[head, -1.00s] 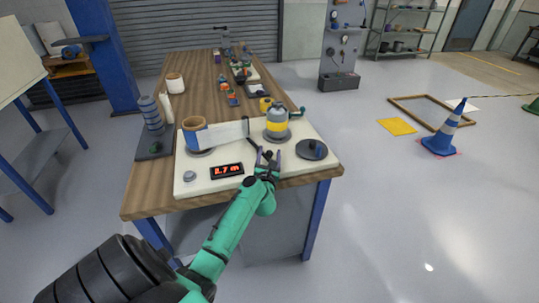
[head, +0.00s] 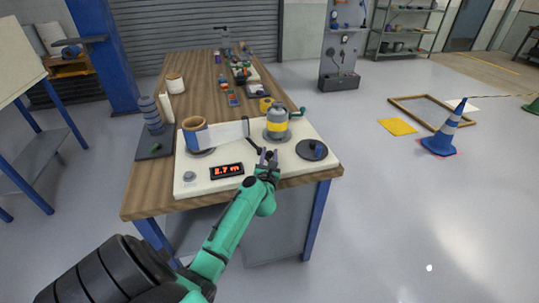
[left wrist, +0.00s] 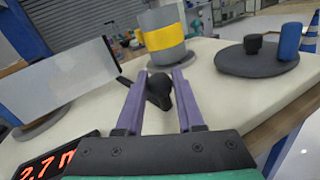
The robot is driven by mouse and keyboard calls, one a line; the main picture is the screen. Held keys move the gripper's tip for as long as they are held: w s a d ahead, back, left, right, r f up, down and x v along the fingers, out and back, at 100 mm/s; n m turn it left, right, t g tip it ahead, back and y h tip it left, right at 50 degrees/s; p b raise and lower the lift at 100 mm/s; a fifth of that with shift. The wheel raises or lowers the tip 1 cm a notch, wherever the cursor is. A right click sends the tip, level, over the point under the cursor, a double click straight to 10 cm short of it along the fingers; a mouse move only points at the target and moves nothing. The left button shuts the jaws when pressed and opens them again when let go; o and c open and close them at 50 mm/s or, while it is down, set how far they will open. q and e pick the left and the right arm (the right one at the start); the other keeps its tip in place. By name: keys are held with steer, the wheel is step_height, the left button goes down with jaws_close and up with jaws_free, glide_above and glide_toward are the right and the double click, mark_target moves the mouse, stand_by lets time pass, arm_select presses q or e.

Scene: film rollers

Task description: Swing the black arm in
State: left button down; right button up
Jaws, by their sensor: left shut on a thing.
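The black arm (head: 254,143) is a thin dark bar on the cream board, between the film and the front edge. Its rounded black knob (left wrist: 158,91) sits between the purple fingers in the left wrist view. My left gripper (head: 267,156) is shut on this knob. The translucent film (head: 230,132) runs from the roll on the left (head: 195,130) toward the grey and yellow roller (head: 277,123). The film's free end is close to the black arm. Part of the arm is hidden behind my fingers. My right gripper is not in view.
A red digit display (head: 227,170) and a grey button (head: 189,176) lie near the board's front.

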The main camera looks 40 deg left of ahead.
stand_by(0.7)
arm_select(q)
steer(key=shift+s+a+r+m+t+h+p, duration=0.1)
steer(key=shift+s+m+t+h+p, duration=0.2)
steer(key=shift+h+p, duration=0.2)
steer(key=shift+s+a+m+t+h+p, duration=0.1)
steer(key=shift+s+m+t+h+p, duration=0.1)
steer(key=shift+m+h+p, duration=0.3)
steer(key=shift+s+a+m+t+h+p, duration=0.2)
steer(key=shift+s+m+t+h+p, duration=0.15)
steer(key=shift+m+h+p, duration=0.35)
steer(key=shift+s+a+f+m+t+h, duration=0.15)
steer(key=shift+m+t+h, duration=0.1)
steer(key=shift+h, duration=0.3)
steer(key=shift+s+a+f+m+t+h, duration=0.1)
steer(key=shift+m+h, duration=0.15)
steer(key=shift+h, duration=0.3)
steer(key=shift+s+a+m+t+h+b, duration=0.2)
steer(key=shift+m+h+b, duration=0.15)
steer(key=shift+h, duration=0.3)
steer(key=shift+s+a+m+t+h+b, duration=0.1)
steer(key=shift+s+m+h+b, duration=0.15)
steer(key=shift+m+h, duration=0.3)
